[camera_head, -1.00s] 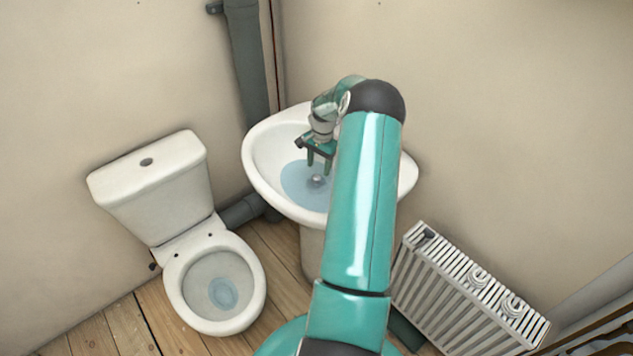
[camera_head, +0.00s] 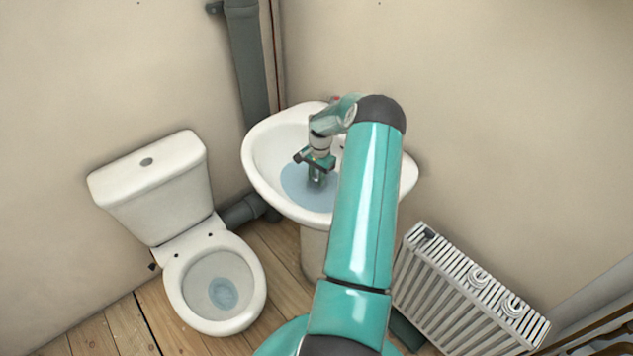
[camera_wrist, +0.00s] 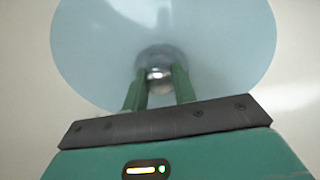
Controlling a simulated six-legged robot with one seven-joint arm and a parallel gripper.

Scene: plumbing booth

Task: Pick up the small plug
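The small plug (camera_wrist: 159,73) is a shiny round metal knob with a darker ring around it, in the blue water area of the white washbasin (camera_head: 262,160). My gripper (camera_wrist: 160,78) is down in the basin, with one green finger on each side of the knob. The fingers are close together and appear to touch the knob, so it looks shut on the plug. The plug still sits low in the basin.
A white toilet (camera_head: 215,275) stands to the left of the basin. A grey pipe (camera_head: 248,60) runs up the wall behind. A white radiator (camera_head: 465,290) stands to the right. The basin rim surrounds my gripper.

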